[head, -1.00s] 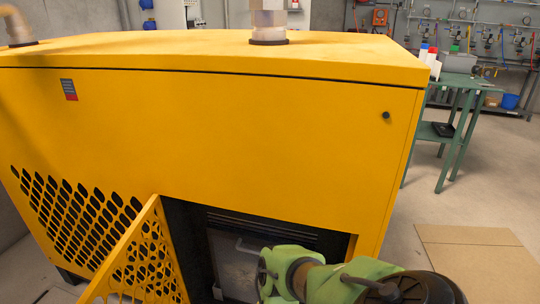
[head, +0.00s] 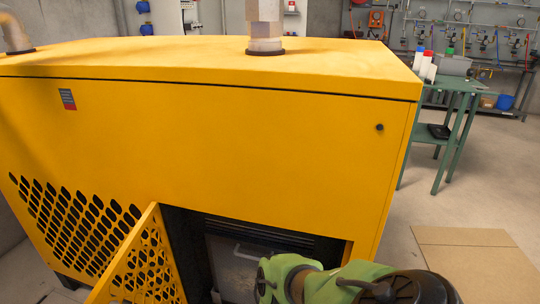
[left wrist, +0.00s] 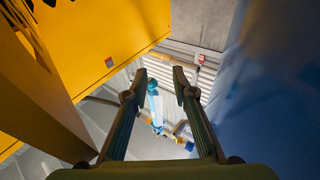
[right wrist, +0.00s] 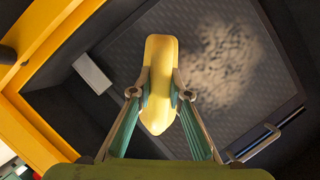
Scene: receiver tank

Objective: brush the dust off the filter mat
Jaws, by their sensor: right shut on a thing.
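The filter mat (right wrist: 195,130) is a dark grey panel with a metal handle (right wrist: 252,143) inside the yellow cabinet's opening. A pale, blotchy dust patch (right wrist: 225,65) covers its upper right part in the right wrist view. My right gripper (right wrist: 160,88) is shut on a yellow brush (right wrist: 160,58) in front of the mat, left of the main patch. The brush's bristles are hidden, so I cannot tell whether it touches the mat. In the head view my right arm partly covers the mat (head: 228,262). My left gripper (left wrist: 160,82) is open and empty, outside the cabinet.
The yellow cabinet (head: 220,135) fills most of the head view. Its perforated door (head: 148,265) stands open left of the opening. The opening's yellow frame (right wrist: 45,65) is close to the right gripper. A green table (head: 450,130) stands at the back right.

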